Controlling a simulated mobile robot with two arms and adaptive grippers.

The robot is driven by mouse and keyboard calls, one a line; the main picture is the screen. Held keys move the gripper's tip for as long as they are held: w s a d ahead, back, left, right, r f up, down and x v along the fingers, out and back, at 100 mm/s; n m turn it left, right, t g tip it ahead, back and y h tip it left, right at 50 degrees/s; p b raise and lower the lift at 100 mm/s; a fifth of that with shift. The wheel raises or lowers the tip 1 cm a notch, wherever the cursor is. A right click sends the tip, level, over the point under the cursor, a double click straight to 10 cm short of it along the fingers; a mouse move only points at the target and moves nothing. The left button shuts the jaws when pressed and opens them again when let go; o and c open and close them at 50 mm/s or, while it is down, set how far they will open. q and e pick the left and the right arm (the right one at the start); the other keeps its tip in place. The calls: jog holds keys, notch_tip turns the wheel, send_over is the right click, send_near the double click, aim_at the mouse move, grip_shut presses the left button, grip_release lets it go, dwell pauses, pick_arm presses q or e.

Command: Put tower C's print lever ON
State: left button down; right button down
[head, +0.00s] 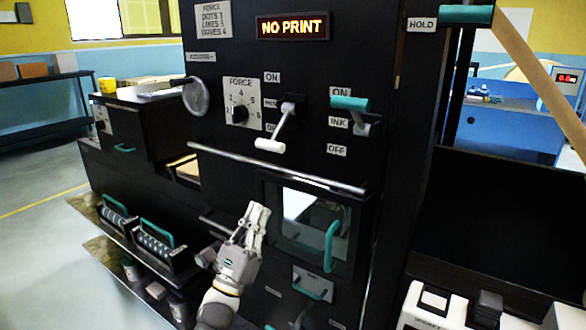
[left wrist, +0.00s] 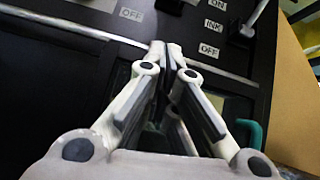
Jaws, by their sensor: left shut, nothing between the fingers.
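The print lever (head: 282,122) is on the black tower front, with its white handle slanting down beside the lower label, which it partly covers. An ON label (head: 272,77) is above it. The middle label is partly hidden behind the lever. The display (head: 293,26) above reads NO PRINT. I see no letter naming this tower. My left gripper (head: 258,211) is shut and empty, below the lever and the metal rail, in front of the tower's lower panel. Its closed fingertips also show in the left wrist view (left wrist: 166,50). My right gripper is not in view.
The ink lever (head: 350,103), with a teal handle raised near its ON label, is just right of the print lever. A metal rail (head: 275,167) crosses below both. A windowed door (head: 312,220) with a teal handle is beside my gripper. A FORCE knob (head: 239,113) is left.

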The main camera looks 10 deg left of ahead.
pick_arm(q)
jog(key=shift+s+d+r+m+h, duration=0.15)
jog(key=shift+r+m+h, duration=0.25)
jog(key=shift+r+m, duration=0.2)
jog(key=shift+s+d+r+m+h, duration=0.1)
jog(key=shift+r+m+h, duration=0.3)
jog(key=shift+r+m, duration=0.2)
jog(key=p, duration=0.4)
send_near(278, 130)
jog(key=w+d+f, duration=0.1)
jog(key=w+d, duration=0.1)
jog(key=w, duration=0.2)
jog(key=shift+w+r, duration=0.25)
jog(key=shift+w, duration=0.2)
